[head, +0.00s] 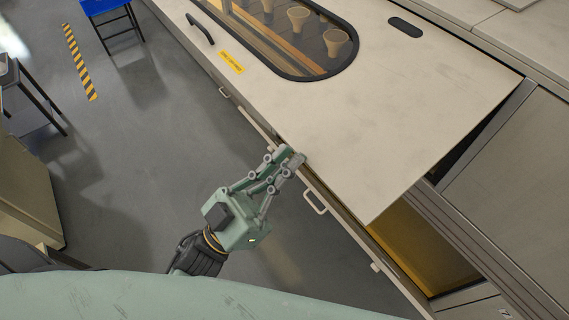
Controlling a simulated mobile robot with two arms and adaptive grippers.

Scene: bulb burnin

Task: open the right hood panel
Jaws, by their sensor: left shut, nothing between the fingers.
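A large cream hood panel (370,130) fills the upper middle of the head view. It has a rounded window (300,42) with a black rim, a black handle (200,29) and a yellow label (231,62). Its right edge stands apart from the grey housing, with a dark gap and a yellow interior (405,240) showing below, so it appears partly raised. My left gripper (294,158) is shut and empty, its fingertips at the panel's near edge. I cannot tell whether they touch it. My right gripper is out of view.
Several pale cup-shaped things (336,40) show through the window. Drawer handles (314,202) stick out below the panel edge near my left gripper. Grey floor (140,150) lies free at left, with a blue bin (98,5) on a stand at the back.

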